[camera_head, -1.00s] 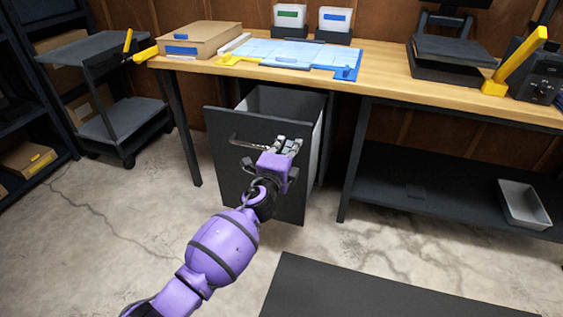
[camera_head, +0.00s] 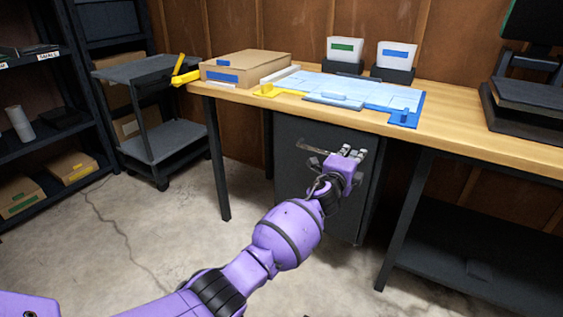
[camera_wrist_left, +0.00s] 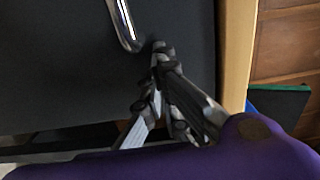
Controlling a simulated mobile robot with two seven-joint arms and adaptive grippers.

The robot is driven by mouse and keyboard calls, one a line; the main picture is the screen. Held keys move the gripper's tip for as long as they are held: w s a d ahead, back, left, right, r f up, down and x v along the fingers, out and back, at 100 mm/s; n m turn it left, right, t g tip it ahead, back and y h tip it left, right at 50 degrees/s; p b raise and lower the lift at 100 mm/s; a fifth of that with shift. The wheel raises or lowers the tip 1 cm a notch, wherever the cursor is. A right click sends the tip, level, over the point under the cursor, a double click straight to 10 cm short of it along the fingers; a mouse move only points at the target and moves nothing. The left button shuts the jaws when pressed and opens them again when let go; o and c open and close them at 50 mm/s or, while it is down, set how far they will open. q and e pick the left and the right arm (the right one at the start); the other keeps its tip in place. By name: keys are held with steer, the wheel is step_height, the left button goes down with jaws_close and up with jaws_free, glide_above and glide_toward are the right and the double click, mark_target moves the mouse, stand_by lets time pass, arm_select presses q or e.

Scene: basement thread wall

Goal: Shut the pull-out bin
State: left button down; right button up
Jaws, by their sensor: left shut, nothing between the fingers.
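The pull-out bin (camera_head: 300,185) is a dark grey front under the wooden workbench (camera_head: 462,136). In the head view its front sits close under the bench edge, and no open interior shows above it. Its metal bar handle (camera_head: 316,147) is partly hidden by my gripper; it also shows in the left wrist view (camera_wrist_left: 124,24). My left gripper (camera_head: 350,152) is shut and empty, at the upper right of the bin front beside the handle. In the left wrist view the fingertips (camera_wrist_left: 160,48) are close to the dark panel; I cannot tell whether they touch it. My right gripper is not in view.
A cardboard box (camera_head: 247,67), a blue and yellow mat (camera_head: 345,90) and two card holders stand on the bench. A dark cart (camera_head: 158,140) and a shelf rack (camera_head: 50,150) stand at the left. The concrete floor (camera_head: 130,235) before the bin is mostly clear.

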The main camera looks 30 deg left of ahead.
arm_select(q)
steer(key=shift+w+d+r, duration=0.1)
steer(key=shift+w+r, duration=0.1)
steer(key=shift+w, duration=0.75)
steer(key=shift+r, duration=0.25)
